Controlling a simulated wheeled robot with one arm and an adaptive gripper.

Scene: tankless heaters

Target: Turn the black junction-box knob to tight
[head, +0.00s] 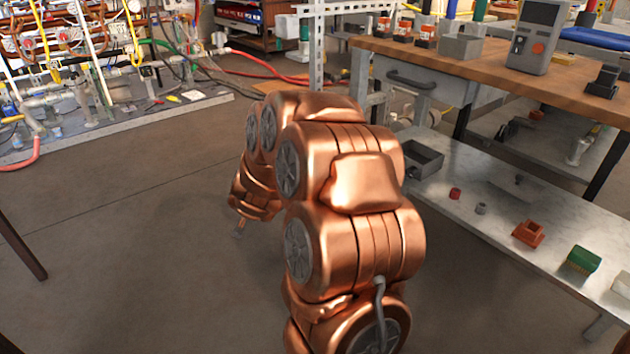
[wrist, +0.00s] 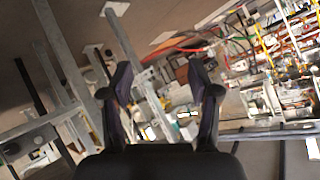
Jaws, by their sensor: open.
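I cannot make out the black junction-box knob in either view. In the wrist view, my gripper (wrist: 160,80) is open, with its two dark fingers spread apart and nothing between them. Beyond the fingers the tilted wrist view shows floor, metal frames and, at the right, the piping. In the head view my copper-coloured arm fills the middle and bends away over open floor, hiding what is behind it. The gripper's fingers are not clear there.
A piping board (head: 95,118) with coloured hoses stands at the left.

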